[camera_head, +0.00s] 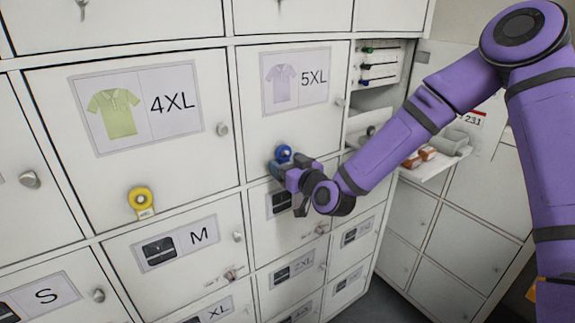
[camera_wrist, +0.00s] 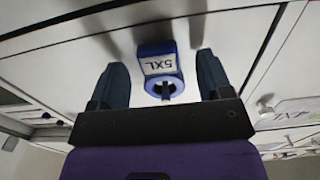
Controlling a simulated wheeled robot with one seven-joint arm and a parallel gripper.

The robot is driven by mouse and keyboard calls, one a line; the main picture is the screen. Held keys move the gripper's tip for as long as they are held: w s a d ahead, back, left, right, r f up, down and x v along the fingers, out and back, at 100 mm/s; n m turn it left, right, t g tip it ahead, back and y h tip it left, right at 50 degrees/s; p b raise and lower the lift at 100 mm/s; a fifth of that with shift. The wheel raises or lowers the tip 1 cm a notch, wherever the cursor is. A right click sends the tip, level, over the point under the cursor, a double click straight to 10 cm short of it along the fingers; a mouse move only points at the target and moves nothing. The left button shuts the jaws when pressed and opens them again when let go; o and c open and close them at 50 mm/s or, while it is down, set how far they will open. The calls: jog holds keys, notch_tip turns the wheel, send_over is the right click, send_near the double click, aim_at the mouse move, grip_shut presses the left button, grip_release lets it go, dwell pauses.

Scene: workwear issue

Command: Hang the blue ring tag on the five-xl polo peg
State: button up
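The blue ring tag (camera_head: 283,153) is at the lower part of the 5XL polo door (camera_head: 305,110), which bears a lilac polo picture. In the wrist view the blue ring (camera_wrist: 165,88) and its white 5XL label (camera_wrist: 159,65) sit between my fingers, with a gap on each side. A dark peg-like end shows inside the ring; the tag appears to hang on it. My gripper (camera_head: 293,180) is open right at the tag, and its fingers (camera_wrist: 161,70) stand apart in the wrist view. The head view partly hides the tag's lower part behind my gripper.
A yellow ring tag (camera_head: 140,201) hangs on the 4XL polo door (camera_head: 190,155) to the left. Small round knobs stick out from several doors. To the right are an open compartment (camera_head: 375,100) and a shelf (camera_head: 435,165) with small items.

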jog(key=v, duration=1.1)
jog(key=s+d+r+m+g+h, duration=0.1)
jog(key=s+d+r+g+h, duration=0.3)
jog(key=d, duration=0.4)
jog(key=s+d+r+g+h, duration=0.2)
jog(key=s+d+r+h, duration=0.1)
jog(key=d+r+h, duration=0.3)
jog(key=s+d+r+m+g, duration=0.2)
jog(key=s+d+r+m, duration=0.1)
jog(key=s, duration=0.7)
jog(key=s+d+r+m+g, duration=0.1)
jog(key=s+d+r+m, duration=0.1)
jog(key=s+d+r, duration=0.3)
jog(key=s+d, duration=0.2)
jog(key=s, duration=0.2)
jog(key=shift+s+r+m+g, duration=0.3)
jog(key=shift+s+m+g, duration=0.1)
